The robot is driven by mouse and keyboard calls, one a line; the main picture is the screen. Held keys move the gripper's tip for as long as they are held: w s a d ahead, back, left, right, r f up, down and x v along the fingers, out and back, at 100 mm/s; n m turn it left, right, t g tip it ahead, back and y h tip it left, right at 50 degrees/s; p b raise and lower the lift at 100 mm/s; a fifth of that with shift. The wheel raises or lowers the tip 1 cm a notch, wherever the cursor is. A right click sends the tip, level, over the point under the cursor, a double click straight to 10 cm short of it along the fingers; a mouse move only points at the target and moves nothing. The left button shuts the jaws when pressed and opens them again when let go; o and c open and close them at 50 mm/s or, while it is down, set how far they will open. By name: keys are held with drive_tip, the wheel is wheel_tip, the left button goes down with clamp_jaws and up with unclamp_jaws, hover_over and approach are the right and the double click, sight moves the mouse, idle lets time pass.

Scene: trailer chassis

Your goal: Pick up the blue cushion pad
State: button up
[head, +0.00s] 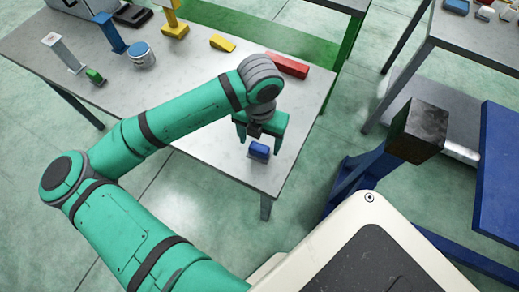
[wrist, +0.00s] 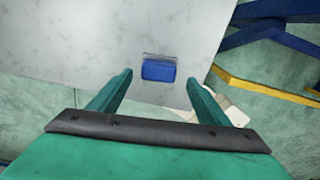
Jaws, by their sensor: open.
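The blue cushion pad (head: 259,150) is a small blue block near the front right corner of the grey table (head: 195,110). A thin grey part shows along its edge. In the wrist view the pad (wrist: 159,70) lies ahead of my gripper (wrist: 160,82), roughly midway between the two finger lines. My gripper (head: 262,133) is open and empty, with its green fingers apart, above and close to the pad. I cannot tell the exact height between them.
On the same table are a red block (head: 287,65), a yellow wedge (head: 222,43), a blue-and-white can (head: 141,56), a green block (head: 95,77) and upright posts. A dark block (head: 417,130) on a blue stand is to the right. Another table (head: 470,40) is at the upper right.

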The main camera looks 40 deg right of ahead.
sight(259, 147)
drive_tip(key=f, duration=0.5)
drive_tip(key=shift+w, duration=0.2)
drive_tip(key=c, duration=1.2)
drive_tip(key=shift+d, duration=0.1)
drive_tip(key=shift+c, duration=0.2)
